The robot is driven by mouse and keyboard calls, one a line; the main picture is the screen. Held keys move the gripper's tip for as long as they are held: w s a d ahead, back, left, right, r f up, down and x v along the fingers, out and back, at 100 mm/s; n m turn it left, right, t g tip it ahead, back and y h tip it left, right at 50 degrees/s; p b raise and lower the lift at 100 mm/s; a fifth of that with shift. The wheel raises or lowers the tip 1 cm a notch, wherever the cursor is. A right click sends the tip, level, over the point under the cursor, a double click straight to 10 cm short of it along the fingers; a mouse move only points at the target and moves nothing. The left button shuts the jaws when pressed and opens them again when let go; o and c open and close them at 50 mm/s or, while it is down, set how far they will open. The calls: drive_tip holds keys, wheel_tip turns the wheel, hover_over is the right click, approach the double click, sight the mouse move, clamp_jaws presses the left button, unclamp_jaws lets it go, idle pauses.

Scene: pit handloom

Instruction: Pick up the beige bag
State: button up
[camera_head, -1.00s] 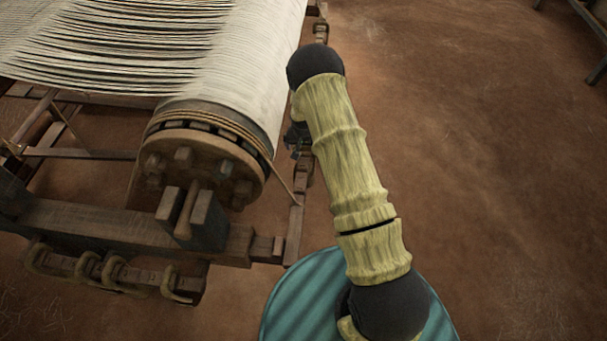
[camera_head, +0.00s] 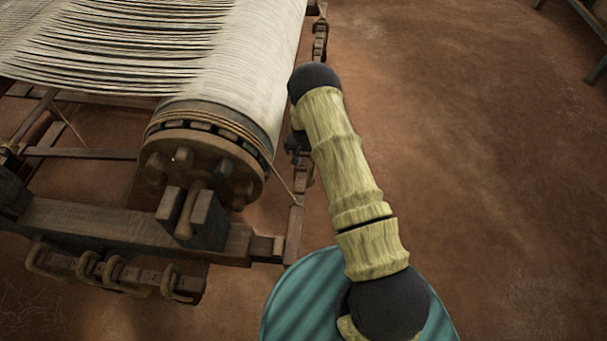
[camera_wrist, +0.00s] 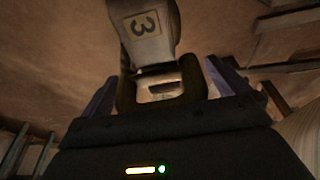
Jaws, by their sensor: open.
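My gripper (camera_wrist: 162,72) is open in the wrist view, with a dark finger on each side. Between and beyond the fingers is a beige-grey piece (camera_wrist: 146,48) with dark edges and a panel marked 3. I cannot tell for sure whether it is the beige bag or part of my own hardware. No clear beige bag shows in the head view. There, my gripper (camera_head: 297,146) is small, dark and mostly hidden behind my arm, beside the loom's right side.
A wooden loom (camera_head: 120,222) with a large roller of white threads (camera_head: 240,90) stands close on the left. The brown floor (camera_head: 480,150) is open on the right. Dark wooden beams (camera_head: 590,35) stand at the far top right. Wooden bars (camera_wrist: 285,20) edge the wrist view.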

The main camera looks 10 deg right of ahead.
drive_tip(key=c, duration=1.6)
drive_tip(key=shift+w, duration=0.15)
drive_tip(key=shift+c, duration=0.7)
drive_tip(key=shift+r, duration=0.15)
